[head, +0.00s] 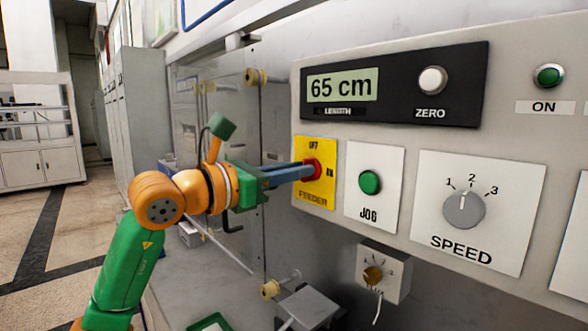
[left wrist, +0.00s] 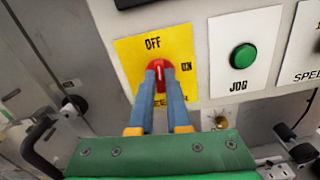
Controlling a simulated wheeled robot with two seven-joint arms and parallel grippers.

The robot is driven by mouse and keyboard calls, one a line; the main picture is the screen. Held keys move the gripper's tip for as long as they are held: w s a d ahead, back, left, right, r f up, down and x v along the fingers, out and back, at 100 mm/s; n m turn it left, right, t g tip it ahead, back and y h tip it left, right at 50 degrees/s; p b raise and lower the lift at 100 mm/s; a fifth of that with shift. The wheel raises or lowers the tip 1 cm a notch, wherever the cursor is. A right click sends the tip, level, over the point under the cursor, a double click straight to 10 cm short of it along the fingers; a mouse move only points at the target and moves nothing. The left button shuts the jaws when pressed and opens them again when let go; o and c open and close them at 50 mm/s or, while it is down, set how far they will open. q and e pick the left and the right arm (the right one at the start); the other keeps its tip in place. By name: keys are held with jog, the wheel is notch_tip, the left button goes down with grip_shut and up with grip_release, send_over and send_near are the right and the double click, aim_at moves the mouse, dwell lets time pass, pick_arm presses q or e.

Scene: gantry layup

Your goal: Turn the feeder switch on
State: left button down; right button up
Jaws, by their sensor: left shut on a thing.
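The feeder switch is a red rotary knob (head: 313,169) on a yellow plate (head: 328,186) marked OFF at the top, ON at the right and FEEDER below. My left gripper (head: 305,171) reaches in from the left and is shut on the red knob. In the left wrist view the blue fingers (left wrist: 160,72) close on the knob (left wrist: 158,62). The knob's grip bar appears roughly upright there, toward OFF. My right gripper is not in view.
Right of the feeder plate are a green JOG button (head: 370,182) and a SPEED dial (head: 464,209). Above is a length display (head: 342,86) reading 65 cm, with a ZERO button (head: 432,80). A small box with a knob (head: 384,272) hangs below the panel.

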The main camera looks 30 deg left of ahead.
pick_arm(q)
jog(key=shift+d+f+m+p, duration=0.1)
jog(key=shift+m+p, duration=0.4)
jog(key=shift+m, duration=3.6)
jog(key=shift+d+f+m+p, duration=0.1)
jog(key=shift+m+p, duration=0.35)
jog(key=shift+m, duration=3.65)
jog(key=c, duration=0.9)
grip_release()
jog(key=b+v, duration=0.3)
jog(key=v, duration=0.4)
